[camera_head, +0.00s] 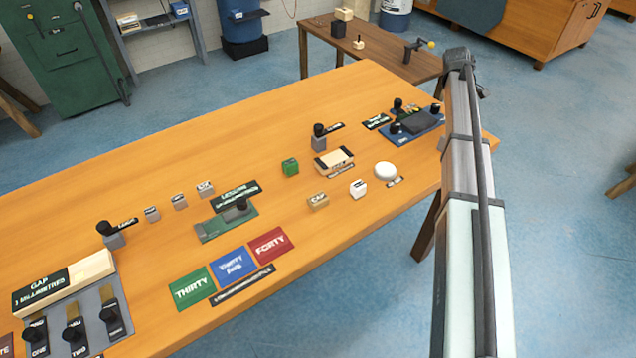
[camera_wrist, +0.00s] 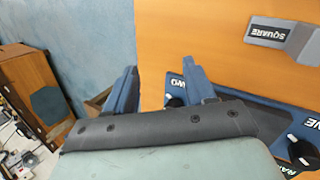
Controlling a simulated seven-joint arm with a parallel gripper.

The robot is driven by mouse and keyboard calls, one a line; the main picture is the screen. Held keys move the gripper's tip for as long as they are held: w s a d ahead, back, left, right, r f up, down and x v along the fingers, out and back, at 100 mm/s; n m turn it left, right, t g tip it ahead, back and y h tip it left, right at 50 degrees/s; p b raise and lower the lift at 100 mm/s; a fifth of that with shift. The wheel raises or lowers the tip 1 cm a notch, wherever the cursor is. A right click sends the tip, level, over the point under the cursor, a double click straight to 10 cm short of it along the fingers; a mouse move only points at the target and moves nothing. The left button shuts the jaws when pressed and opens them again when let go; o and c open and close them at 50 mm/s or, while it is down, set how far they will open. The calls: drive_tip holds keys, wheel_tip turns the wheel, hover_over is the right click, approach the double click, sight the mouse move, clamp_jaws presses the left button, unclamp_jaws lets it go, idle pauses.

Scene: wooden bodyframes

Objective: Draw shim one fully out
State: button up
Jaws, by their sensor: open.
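Shim one (camera_head: 34,330) is at the lower left of the head view, with a black knob, a brass-coloured strip and a ONE label. It stands leftmost in a row beside shim two (camera_head: 73,330) and a third shim (camera_head: 110,316). They sit at the grey fixture (camera_head: 88,296), in front of a pale block (camera_head: 85,272) behind the GAP label. How far shim one goes in is hidden. My gripper (camera_wrist: 160,88) is open in the wrist view, its blue fingers apart with nothing seen between them. It is not seen at the shims.
The bench (camera_head: 300,95) also holds a green plate (camera_head: 226,225), coloured label cards (camera_head: 231,263), small blocks (camera_head: 317,202), a white disc (camera_head: 385,171) and a blue board with knobs (camera_head: 418,124). A grey piece labelled SQUARE (camera_wrist: 283,33) shows in the wrist view. The bench's far left is bare.

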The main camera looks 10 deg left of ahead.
drive_tip(key=shift+m+y, duration=0.4)
drive_tip(key=shift+y, duration=0.3)
drive_tip(key=a, duration=1.3)
drive_tip(key=s+a+r, duration=0.1)
drive_tip(key=a, duration=0.6)
drive_tip(key=shift+s+a, duration=0.1)
drive_tip(key=shift+a, duration=0.05)
drive_tip(key=s+a+r+y, duration=0.1)
drive_tip(key=s+a, duration=0.3)
drive_tip(key=a, duration=0.6)
drive_tip(key=s+a+m, duration=0.1)
drive_tip(key=s+a, duration=0.2)
drive_tip(key=a, duration=0.7)
drive_tip(key=s+a+r+y, duration=0.1)
drive_tip(key=s+a, duration=0.3)
drive_tip(key=a, duration=0.6)
drive_tip(key=s+a+r+m+g+y, duration=0.1)
drive_tip(key=s+a+r+m, duration=0.1)
drive_tip(key=s+a, duration=2.35)
wheel_tip(320, 180, up, 3)
drive_tip(key=m+g, duration=0.1)
drive_tip(key=g, duration=0.1)
hover_over(27, 334)
wheel_tip(27, 334, down, 13)
drive_tip(key=shift+r, duration=0.1)
